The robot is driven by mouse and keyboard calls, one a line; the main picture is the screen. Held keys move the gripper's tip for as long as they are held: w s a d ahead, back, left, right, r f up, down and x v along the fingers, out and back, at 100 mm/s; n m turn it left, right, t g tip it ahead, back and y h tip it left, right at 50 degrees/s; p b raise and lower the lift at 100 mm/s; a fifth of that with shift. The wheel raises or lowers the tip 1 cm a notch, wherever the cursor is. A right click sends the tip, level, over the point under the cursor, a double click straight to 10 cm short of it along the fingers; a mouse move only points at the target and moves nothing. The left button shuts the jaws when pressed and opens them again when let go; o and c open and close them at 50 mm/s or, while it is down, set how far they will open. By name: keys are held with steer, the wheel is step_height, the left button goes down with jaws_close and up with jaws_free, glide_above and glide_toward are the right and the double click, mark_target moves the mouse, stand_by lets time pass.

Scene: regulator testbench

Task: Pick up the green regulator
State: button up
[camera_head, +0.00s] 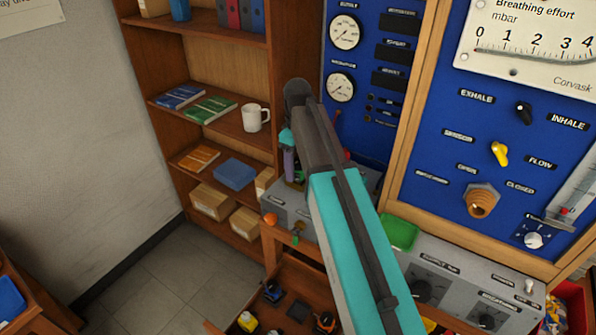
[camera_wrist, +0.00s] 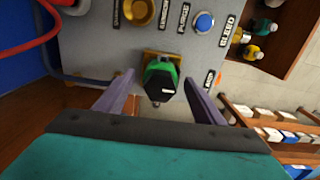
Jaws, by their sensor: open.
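The green regulator (camera_wrist: 159,76) is a green and black body with a small pale label, seated at a brass-coloured mount on the grey panel (camera_wrist: 95,40) in the wrist view. My gripper (camera_wrist: 158,80) is open, with one purple finger on each side of the regulator. Whether the fingers touch it I cannot tell; gaps show on both sides. In the head view my gripper (camera_head: 290,164) is partly hidden behind my own arm, over the grey bench unit, and the regulator is mostly hidden there.
A blue button (camera_wrist: 204,21) and brass knob (camera_wrist: 138,11) are close by on the panel. A red hose (camera_wrist: 30,30) runs at the left.

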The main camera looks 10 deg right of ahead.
steer(key=shift+f, duration=0.5)
steer(key=shift+c, duration=0.2)
steer(key=c, duration=1.6)
steer(key=shift+o, duration=0.2)
steer(key=shift+r, duration=0.25)
steer(key=shift+r+b, duration=0.9)
steer(key=shift+r, duration=0.65)
steer(key=s+a+r+b, duration=0.1)
steer(key=s+b, duration=0.3)
steer(key=s, duration=1.2)
steer(key=shift+r, duration=0.25)
